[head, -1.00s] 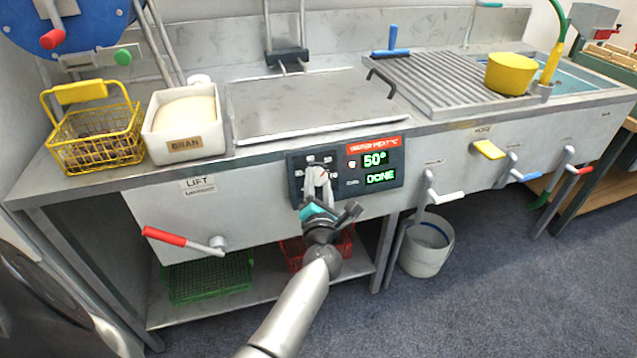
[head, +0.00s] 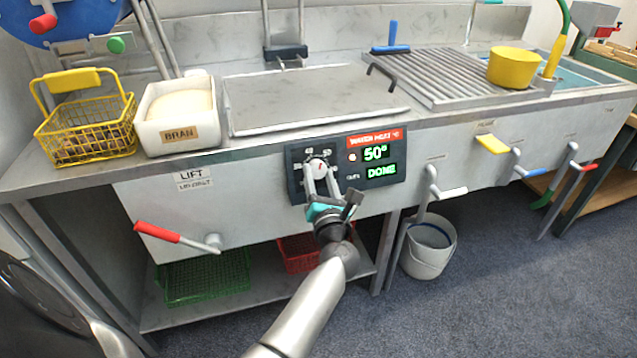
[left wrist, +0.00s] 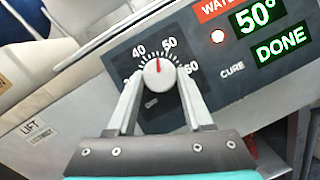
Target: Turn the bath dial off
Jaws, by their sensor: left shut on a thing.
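The bath dial is a round white knob (head: 319,165) with a red pointer mark, on the dark control panel (head: 358,191) at the front of the steel counter. My left gripper (head: 318,173) has its two fingers on either side of the knob and is shut on it. In the left wrist view the knob (left wrist: 158,74) sits between the fingertips, its red mark pointing up between the 40 and 50 marks. The lower left of the scale is partly hidden by a finger. The panel's display (head: 376,152) reads 50° and DONE. My right gripper is not in view.
A red-handled lift lever (head: 158,233) sticks out at the left of the counter front. Several levers, one white-handled (head: 452,192), stick out at the right. A metal lid (head: 310,98) covers the bath above. A bucket (head: 428,250) stands below right.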

